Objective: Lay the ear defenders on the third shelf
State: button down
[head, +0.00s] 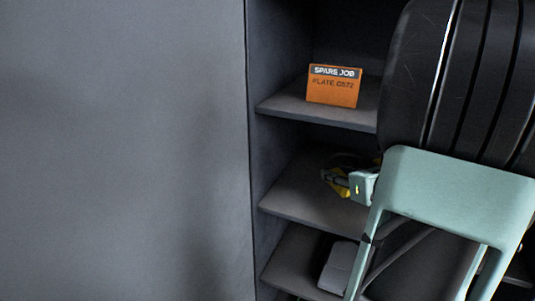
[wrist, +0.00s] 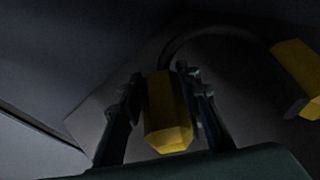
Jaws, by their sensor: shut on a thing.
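The ear defenders (wrist: 170,120) have two yellow cups joined by a dark curved band. My gripper (wrist: 163,92) is shut on one cup, with a finger on each side of it. The other cup (wrist: 298,75) shows at the right of the wrist view. In the head view, the ear defenders (head: 340,191) are inside the shelf unit, just above or on the middle shelf (head: 300,197) of the three in view. I cannot tell whether they touch it. My arm hides the right part of this shelf and most of my gripper.
An orange card reading "SPARE JOB" (head: 333,92) stands on the shelf above (head: 285,107). A pale grey object (head: 338,268) lies on the shelf below (head: 297,262). A broad grey panel (head: 125,150) fills the left. The middle shelf's left part is bare.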

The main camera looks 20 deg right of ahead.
send_over(319, 180)
jog(key=s, duration=0.1)
jog(key=shift+r+p, duration=0.1)
jog(key=shift+p, duration=0.35)
jog(key=f, duration=0.1)
jog(key=w+f, duration=0.1)
jog(key=f, duration=0.1)
jog(key=shift+w+f+p, duration=0.1)
jog(key=shift+f+p, duration=0.1)
jog(key=shift+p, duration=0.1)
jog(key=shift+f, duration=0.1)
jog(key=shift+f, duration=0.15)
jog(key=c, duration=1.4)
grip_release()
